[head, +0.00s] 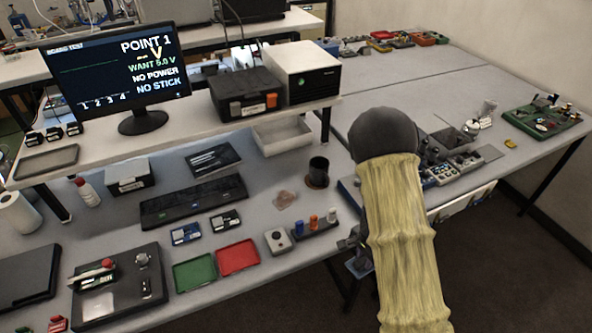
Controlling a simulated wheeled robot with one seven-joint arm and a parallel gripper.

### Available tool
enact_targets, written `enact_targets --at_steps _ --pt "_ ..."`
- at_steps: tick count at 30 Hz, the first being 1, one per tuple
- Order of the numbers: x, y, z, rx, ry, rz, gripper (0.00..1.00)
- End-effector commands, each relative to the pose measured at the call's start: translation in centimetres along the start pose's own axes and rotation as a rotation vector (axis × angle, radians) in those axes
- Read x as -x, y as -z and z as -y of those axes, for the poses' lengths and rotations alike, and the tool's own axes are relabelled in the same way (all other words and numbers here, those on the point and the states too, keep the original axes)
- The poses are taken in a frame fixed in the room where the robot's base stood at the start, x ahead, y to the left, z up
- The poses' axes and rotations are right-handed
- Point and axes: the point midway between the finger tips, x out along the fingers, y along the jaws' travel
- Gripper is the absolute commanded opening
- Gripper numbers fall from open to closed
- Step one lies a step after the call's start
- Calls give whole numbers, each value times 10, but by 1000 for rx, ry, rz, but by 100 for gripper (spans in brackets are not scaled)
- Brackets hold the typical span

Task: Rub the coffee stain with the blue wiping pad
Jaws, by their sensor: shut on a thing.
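The coffee stain (285,199) is a pinkish-brown patch on the grey bench top, left of a dark mug (318,170). My gripper (352,252) shows only in part, at the left side of my yellow-sleeved arm near the bench's front edge. It is shut on a small blue-grey thing that looks like the blue wiping pad (359,268). The arm hides much of both. The pad is to the right of and nearer than the stain, apart from it.
A rack with orange, blue and white pieces (314,228) and a grey box with a round button (278,241) stand between stain and front edge. Red (238,257) and green (195,272) trays lie to the left. A keyboard (194,201) lies left of the stain; a raised shelf (180,133) stands behind.

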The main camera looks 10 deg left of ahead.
Motion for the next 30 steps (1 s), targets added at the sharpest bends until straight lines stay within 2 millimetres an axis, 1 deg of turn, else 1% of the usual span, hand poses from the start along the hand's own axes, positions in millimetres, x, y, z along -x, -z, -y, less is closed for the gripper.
enact_targets --at_steps 1,9,12,15,20,30 --pt "-2 6 -2 71 0 1 7" --pt "-16 29 -7 501 5 2 7" --pt "-20 36 -10 648 8 4 7" --pt "-24 42 -11 759 10 3 7" --pt "-27 46 -13 840 12 3 7" --pt "-27 45 -12 843 12 3 7"
